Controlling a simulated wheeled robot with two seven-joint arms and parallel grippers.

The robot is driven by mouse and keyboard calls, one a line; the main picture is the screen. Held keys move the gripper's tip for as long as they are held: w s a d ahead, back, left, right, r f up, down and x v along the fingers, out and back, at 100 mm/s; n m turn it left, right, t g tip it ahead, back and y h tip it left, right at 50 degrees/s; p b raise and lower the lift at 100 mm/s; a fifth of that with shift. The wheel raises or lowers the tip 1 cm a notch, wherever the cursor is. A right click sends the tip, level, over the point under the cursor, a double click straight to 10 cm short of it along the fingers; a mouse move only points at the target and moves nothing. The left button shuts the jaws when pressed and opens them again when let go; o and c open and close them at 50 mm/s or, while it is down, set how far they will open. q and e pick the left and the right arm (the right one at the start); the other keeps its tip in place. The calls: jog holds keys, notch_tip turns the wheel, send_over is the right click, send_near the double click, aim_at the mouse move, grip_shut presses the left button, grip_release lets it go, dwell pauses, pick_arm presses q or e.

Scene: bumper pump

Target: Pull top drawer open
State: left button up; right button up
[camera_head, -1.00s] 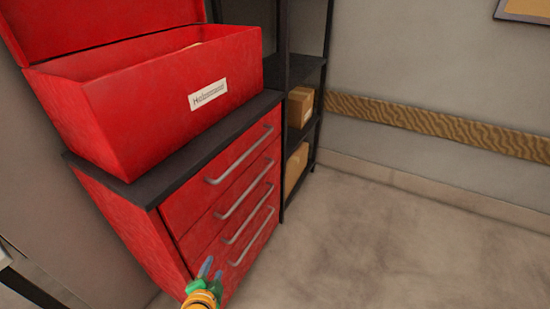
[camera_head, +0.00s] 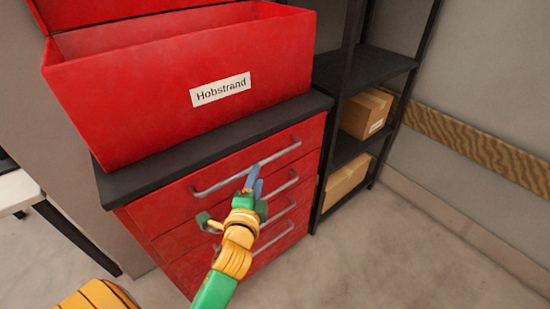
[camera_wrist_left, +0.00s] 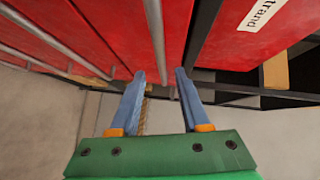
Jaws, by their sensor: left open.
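The top drawer (camera_head: 160,208) is the uppermost red front of the cabinet, just under its dark top, and looks shut. Its long grey bar handle (camera_head: 215,187) runs across it and also shows in the left wrist view (camera_wrist_left: 155,35). My left gripper (camera_head: 254,174) is open in front of the drawer, with blue fingertips by the right half of the handle. In the left wrist view the bar lies between the two fingertips (camera_wrist_left: 160,73); I cannot tell whether they reach around it. No grip on it shows. My right gripper is not in view.
A red open box (camera_head: 150,110) labelled Hobstrand stands on the dark cabinet top (camera_head: 150,180). Several lower drawers have similar handles, partly hidden by my arm. A black shelf (camera_head: 365,68) with cardboard boxes (camera_head: 367,113) stands close on the right. The floor at right is clear.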

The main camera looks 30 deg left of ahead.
pick_arm(q)
jog(key=x, duration=0.5)
jog(key=shift+w+a, duration=0.1)
jog(key=shift+a, duration=0.4)
jog(key=shift+w+f, duration=0.1)
jog(key=shift+w, duration=0.45)
jog(key=shift+s, duration=0.15)
grip_shut()
